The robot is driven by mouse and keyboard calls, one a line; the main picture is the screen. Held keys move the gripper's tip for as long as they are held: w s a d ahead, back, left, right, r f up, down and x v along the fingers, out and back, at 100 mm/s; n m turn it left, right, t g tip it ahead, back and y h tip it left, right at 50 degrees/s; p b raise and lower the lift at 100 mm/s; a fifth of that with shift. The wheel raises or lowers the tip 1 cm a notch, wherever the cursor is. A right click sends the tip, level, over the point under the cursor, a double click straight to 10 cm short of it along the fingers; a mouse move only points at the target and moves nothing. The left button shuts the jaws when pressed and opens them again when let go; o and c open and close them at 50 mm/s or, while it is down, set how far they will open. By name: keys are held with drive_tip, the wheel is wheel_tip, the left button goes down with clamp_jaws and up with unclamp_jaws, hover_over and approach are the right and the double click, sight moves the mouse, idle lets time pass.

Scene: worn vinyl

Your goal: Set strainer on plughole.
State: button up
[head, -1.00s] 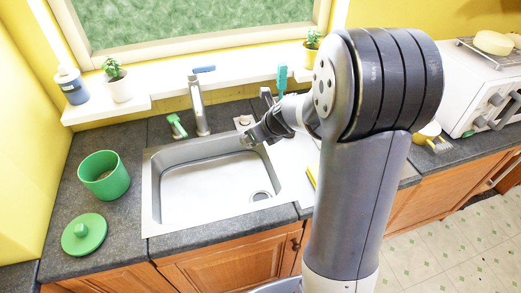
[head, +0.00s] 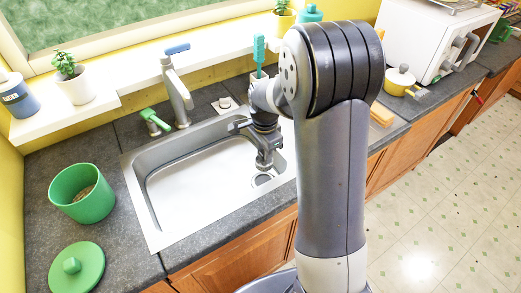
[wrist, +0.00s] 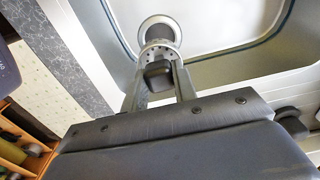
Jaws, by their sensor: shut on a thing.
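My gripper (head: 264,164) points down into the right part of the steel sink (head: 190,185). In the wrist view my gripper (wrist: 158,82) is shut on the dark knob of the strainer (wrist: 156,52), a small metal disc with holes round its edge. The round plughole (head: 263,181) is in the sink floor just below my gripper. In the wrist view the plughole (wrist: 160,26) shows just beyond the strainer, which overlaps its near edge. I cannot tell whether the strainer touches it. The strainer is hard to make out in the head view.
The tap (head: 177,90) stands behind the sink, with a green-handled item (head: 153,121) to its left. A green pot (head: 82,193) and green lid (head: 76,268) are on the left counter. The sink walls surround my gripper; the sink's left part is clear.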

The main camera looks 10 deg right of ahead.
idle(0.3)
drive_tip(key=shift+f+b, duration=2.7)
drive_tip(key=shift+f, duration=0.9)
drive_tip(key=shift+f+b, duration=0.35)
drive_tip(key=shift+f, duration=0.1)
drive_tip(key=shift+f+b, duration=0.5)
drive_tip(key=shift+f, duration=0.15)
drive_tip(key=o, duration=1.1)
drive_tip(key=shift+c, duration=0.2)
drive_tip(key=shift+o, duration=0.3)
drive_tip(key=o, duration=0.9)
drive_tip(key=shift+o, duration=0.5)
